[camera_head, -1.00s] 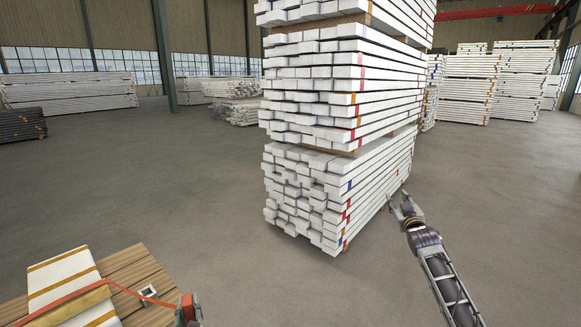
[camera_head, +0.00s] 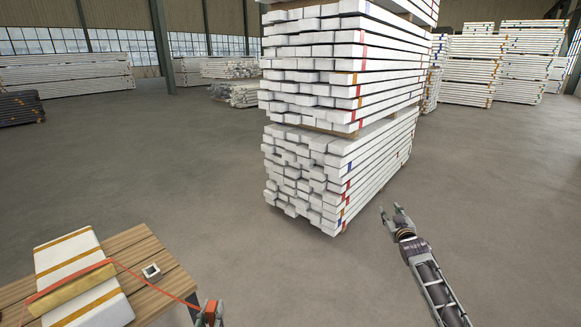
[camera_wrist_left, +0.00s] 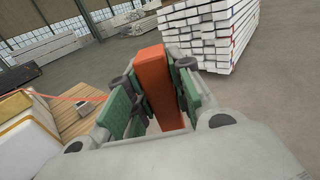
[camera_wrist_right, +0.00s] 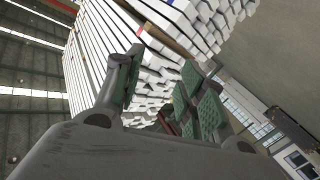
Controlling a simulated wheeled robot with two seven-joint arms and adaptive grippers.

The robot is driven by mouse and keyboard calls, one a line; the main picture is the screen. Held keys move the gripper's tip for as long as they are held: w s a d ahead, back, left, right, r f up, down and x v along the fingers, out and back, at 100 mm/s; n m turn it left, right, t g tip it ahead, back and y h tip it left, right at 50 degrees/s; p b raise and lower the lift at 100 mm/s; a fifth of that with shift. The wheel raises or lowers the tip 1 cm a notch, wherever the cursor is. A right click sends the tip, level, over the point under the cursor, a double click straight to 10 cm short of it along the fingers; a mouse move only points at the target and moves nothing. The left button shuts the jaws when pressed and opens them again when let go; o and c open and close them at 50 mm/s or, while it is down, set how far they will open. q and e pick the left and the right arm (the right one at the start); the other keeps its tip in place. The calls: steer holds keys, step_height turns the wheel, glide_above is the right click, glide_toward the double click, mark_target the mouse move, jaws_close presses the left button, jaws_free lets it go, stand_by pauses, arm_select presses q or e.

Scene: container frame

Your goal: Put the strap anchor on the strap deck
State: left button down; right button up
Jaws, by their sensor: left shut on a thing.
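The strap anchor, an orange block (camera_wrist_left: 160,75), is clamped between the green pads of my left gripper (camera_head: 211,311). A thin orange-red strap (camera_head: 150,281) runs from it to the load on the deck. The strap deck (camera_head: 135,240) is a wooden plank top at the lower left of the head view; it also shows in the left wrist view (camera_wrist_left: 72,122). My left gripper is off the deck's right edge, apart from it. A square metal fitting (camera_head: 151,272) with a dark centre sits on the deck. My right gripper (camera_head: 393,212) is open and empty.
A white bundle with yellow bands (camera_head: 68,255) lies on the deck, the strap crossing it over a tan piece (camera_head: 72,289). A tall stack of white beams (camera_head: 330,150) stands ahead, near my right gripper. Concrete floor between deck and stack is clear.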

steer(key=s+a+f+g, duration=0.1)
steer(key=s+f+g, duration=0.2)
steer(key=s+f, duration=0.9)
steer(key=s+a+f+g, duration=0.15)
steer(key=s+f, duration=0.35)
steer(key=f, duration=1.2)
steer(key=s+f+g, duration=0.3)
steer(key=s+f, duration=0.6)
steer(key=f, duration=0.6)
steer(key=s+a+f+g, duration=0.1)
steer(key=s+f+g, duration=0.1)
steer(key=s+f, duration=0.7)
steer(key=s+a+f+g, duration=0.15)
steer(key=s+f, duration=0.45)
steer(key=s, duration=0.7)
steer(key=s+f+g, duration=0.2)
steer(key=s+f, duration=0.1)
steer(key=s, duration=0.9)
steer(key=s+a+f+g, duration=0.1)
steer(key=s+f+g, duration=0.1)
steer(key=s, duration=1.1)
steer(key=shift+a+f+m+g, duration=0.25)
steer(key=shift+f+m+g, duration=0.05)
steer(key=shift+f, duration=0.6)
